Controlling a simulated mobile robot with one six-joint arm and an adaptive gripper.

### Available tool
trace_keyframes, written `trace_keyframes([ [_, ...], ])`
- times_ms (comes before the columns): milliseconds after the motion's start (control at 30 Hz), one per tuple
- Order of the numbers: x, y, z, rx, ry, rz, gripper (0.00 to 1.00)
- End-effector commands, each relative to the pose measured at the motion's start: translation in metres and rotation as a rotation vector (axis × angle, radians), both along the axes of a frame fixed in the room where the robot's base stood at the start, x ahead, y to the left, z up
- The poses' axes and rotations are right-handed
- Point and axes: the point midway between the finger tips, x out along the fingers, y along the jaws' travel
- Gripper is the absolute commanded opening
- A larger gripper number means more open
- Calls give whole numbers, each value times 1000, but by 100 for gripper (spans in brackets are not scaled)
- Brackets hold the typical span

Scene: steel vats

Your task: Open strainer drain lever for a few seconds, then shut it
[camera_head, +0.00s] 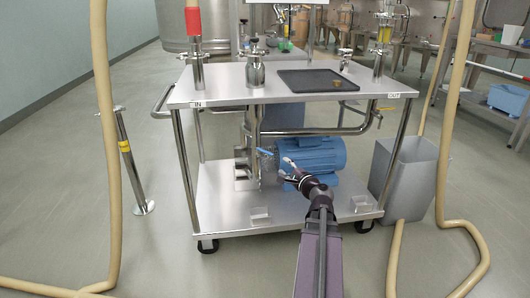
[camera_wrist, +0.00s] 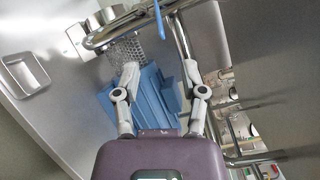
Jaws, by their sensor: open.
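The drain lever, a slim blue handle (camera_head: 265,152), sticks out beside the vertical steel pipe (camera_head: 253,125) under the cart's top. The lever also shows in the wrist view (camera_wrist: 159,20) at the top edge, where its upper end is cut off. My gripper (camera_head: 285,167) is open and empty, just right of and a little below the lever in the head view. In the wrist view my gripper's two fingers (camera_wrist: 162,72) are spread, and the lever lies beyond their tips, apart from them. The strainer itself cannot be told clearly from the pipework.
The steel cart (camera_head: 215,97) carries a blue motor (camera_head: 322,154) on its lower shelf, close to my gripper. A dark tray (camera_head: 310,83) lies on top. A grey bin (camera_head: 410,175) stands right of the cart. Beige hoses (camera_head: 103,130) hang on both sides.

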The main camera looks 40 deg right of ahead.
Motion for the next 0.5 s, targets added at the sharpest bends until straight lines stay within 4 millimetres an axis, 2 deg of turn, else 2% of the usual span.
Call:
trace_keyframes([
  [500, -1, -26, 1, 731, -62, 177, 54],
])
